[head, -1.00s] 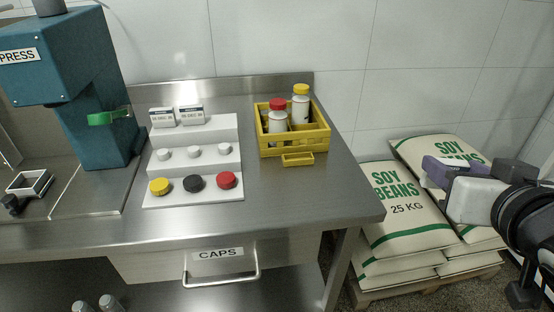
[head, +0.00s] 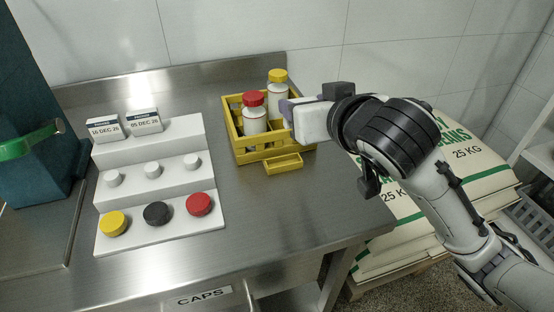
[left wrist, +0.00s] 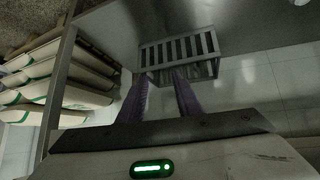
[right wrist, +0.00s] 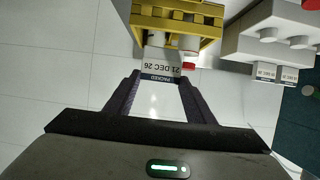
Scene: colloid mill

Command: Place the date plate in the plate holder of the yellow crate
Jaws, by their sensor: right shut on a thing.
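The yellow crate (head: 243,153) stands near the right end of the steel table. Its small yellow plate holder (head: 284,164) juts from the front and looks empty. A red-capped bottle (head: 254,120) and a yellow-capped bottle (head: 278,90) stand in it. My right gripper (head: 287,109) is at the crate's right side. In the right wrist view my right gripper (right wrist: 161,82) is shut on the white date plate (right wrist: 161,66), marked 21 DEC 26. The plate lies close to the crate (right wrist: 178,20); contact cannot be told. The head view hides the plate. My left gripper (left wrist: 158,90) is open and empty.
A white stepped stand (head: 180,150) left of the crate holds caps and two other date plates (head: 147,121). Soy bean sacks (head: 470,145) lie right of the table. A grey slatted basket (left wrist: 180,50) is ahead of my left gripper. The tabletop before the crate is clear.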

